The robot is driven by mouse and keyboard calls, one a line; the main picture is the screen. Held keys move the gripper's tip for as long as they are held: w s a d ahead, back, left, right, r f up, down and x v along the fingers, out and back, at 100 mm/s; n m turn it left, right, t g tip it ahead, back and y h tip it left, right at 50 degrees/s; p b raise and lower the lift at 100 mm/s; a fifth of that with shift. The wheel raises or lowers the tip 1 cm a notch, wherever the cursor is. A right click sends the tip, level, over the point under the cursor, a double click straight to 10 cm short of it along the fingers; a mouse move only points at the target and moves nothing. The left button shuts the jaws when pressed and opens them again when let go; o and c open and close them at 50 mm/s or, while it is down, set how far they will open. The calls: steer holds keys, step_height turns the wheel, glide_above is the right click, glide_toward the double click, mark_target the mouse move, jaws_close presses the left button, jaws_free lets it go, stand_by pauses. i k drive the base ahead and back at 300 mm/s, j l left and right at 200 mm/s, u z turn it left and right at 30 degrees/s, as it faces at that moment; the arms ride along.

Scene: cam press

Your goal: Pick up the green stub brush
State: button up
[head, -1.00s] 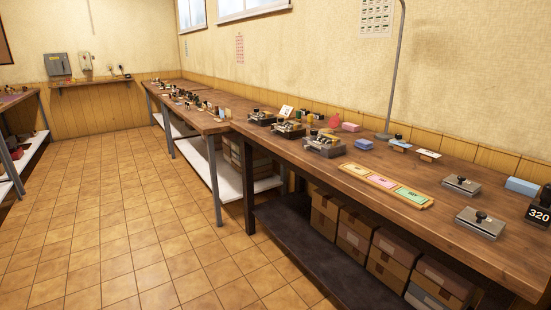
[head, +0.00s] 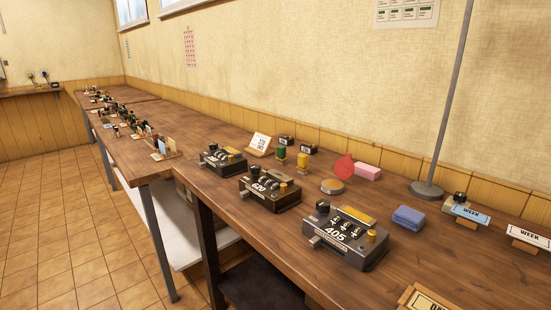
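A small upright green piece with a dark lower part, which looks like the green stub brush (head: 281,154), stands on the long wooden table (head: 350,285) in the head view. It is behind the dark numbered devices and left of a similar yellow piece (head: 302,161). A small gap separates the green and yellow pieces. My gripper is not in view.
Devices marked 405 (head: 345,237) and 620 (head: 269,190), and a third one (head: 222,160), line the front edge. A red round piece (head: 344,167), pink block (head: 367,171), blue block (head: 408,217) and lamp base (head: 427,190) stand right. Floor (head: 70,220) is clear at left.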

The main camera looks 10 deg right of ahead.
mark_target(281, 160)
steer(key=i, duration=0.25)
steer(key=i+j, duration=0.3)
steer(key=j, duration=0.2)
steer(key=i+j, duration=0.25)
steer(key=j, duration=0.25)
steer(key=i+j, duration=0.3)
steer(key=j, duration=0.2)
steer(key=i+j, duration=0.3)
steer(key=j, duration=0.2)
steer(key=i+j, duration=0.3)
steer(key=j, duration=0.2)
steer(key=i+j+u, duration=0.1)
steer(key=i+j, duration=0.15)
steer(key=j, duration=0.25)
